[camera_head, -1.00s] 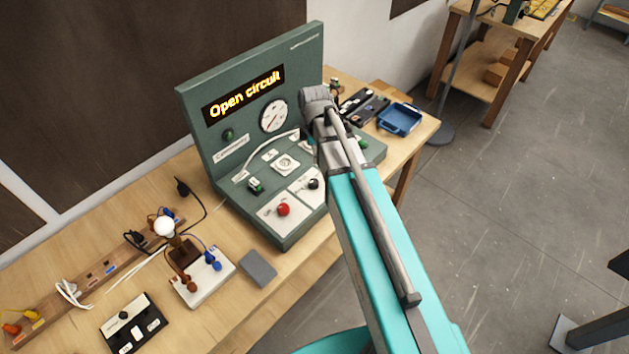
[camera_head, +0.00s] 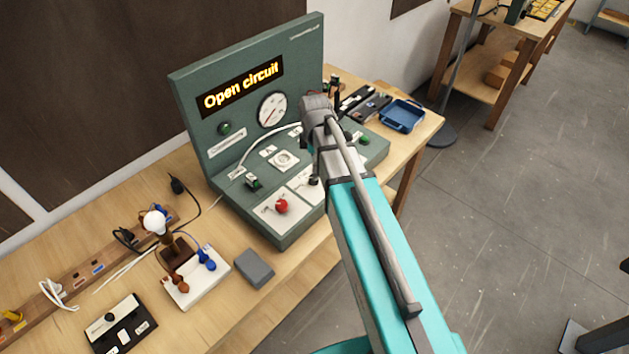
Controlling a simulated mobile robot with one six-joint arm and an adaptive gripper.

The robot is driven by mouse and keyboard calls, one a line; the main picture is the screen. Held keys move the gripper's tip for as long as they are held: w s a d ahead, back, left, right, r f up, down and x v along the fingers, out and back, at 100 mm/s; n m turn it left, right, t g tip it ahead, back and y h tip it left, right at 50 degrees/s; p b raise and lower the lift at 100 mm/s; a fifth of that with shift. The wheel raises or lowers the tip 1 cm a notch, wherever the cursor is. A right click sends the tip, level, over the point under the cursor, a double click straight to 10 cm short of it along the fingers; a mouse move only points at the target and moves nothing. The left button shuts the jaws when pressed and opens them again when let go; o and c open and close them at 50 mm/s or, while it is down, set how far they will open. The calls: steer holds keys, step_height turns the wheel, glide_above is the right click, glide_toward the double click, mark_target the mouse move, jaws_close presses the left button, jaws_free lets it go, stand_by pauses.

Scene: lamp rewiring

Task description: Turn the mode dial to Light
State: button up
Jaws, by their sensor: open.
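The green test bench (camera_head: 215,160) has an upright panel with a lit display (camera_head: 241,87) reading "Open circuit". On its sloped deck are a red knob (camera_head: 282,206) and a black knob (camera_head: 313,181), each on a white plate. A round white fitting (camera_head: 284,159) sits behind them. The lettering by the knobs is too small to read, so I cannot tell which one is the mode dial or where it points. My teal arm reaches over the right part of the deck and covers some of it. My gripper is hidden behind the arm's end.
A white lamp base with a bulb (camera_head: 154,221), a grey block (camera_head: 255,268) and a black box (camera_head: 121,325) lie left of the bench. A blue tray (camera_head: 402,116) stands at the table's right end. Loose wires lie at the left. Open floor lies to the right.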

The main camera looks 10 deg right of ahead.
mark_target(314, 177)
steer(key=shift+f+b, duration=3.35)
steer(key=shift+f, duration=0.25)
jaws_close()
